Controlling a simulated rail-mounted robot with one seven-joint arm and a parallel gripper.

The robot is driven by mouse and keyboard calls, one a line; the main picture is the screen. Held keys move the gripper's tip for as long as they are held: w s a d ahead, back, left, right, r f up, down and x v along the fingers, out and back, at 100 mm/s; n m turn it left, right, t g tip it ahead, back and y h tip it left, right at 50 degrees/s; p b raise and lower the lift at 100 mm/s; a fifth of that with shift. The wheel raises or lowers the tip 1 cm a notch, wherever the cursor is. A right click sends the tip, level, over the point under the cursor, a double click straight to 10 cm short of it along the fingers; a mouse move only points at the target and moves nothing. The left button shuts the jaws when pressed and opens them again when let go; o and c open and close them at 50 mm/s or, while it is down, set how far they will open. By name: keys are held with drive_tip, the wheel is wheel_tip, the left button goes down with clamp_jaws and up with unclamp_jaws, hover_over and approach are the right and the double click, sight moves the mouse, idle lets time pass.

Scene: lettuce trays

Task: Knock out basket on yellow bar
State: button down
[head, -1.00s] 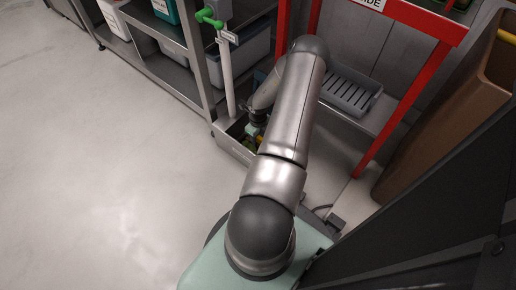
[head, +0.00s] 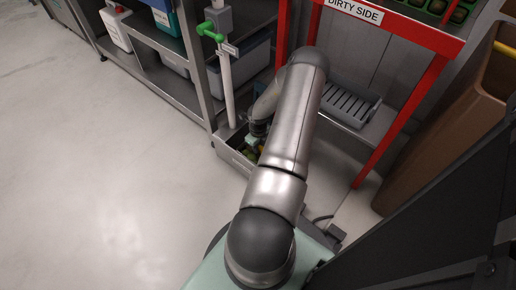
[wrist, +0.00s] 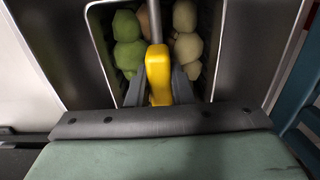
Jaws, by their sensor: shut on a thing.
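My gripper (head: 257,139) is low over a grey box (head: 234,158) with greenish and yellowish contents, partly hidden by my arm. In the wrist view its dark fingers (wrist: 160,92) are closed on the sides of a yellow grip-like piece (wrist: 158,68). A thin metal rod runs from this piece up the picture. Beyond it, a dark ribbed container (wrist: 98,35) holds green lumps (wrist: 127,42) and beige lumps (wrist: 187,35). I cannot tell whether the yellow piece is joined to that container. A yellow bar (head: 506,47) shows at the top of a tall brown bin on the far right.
The brown bin (head: 455,125) stands beside a red frame (head: 400,115) marked "DIRTY SIDE". A grey slotted tray (head: 352,103) sits on a shelf within the frame. A white post (head: 228,90) with a green handle rises beside the grey box. The floor on the left is clear.

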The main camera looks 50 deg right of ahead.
wheel_tip(320, 180, up, 20)
drive_tip(key=p, duration=1.7)
drive_tip(key=shift+r, duration=0.25)
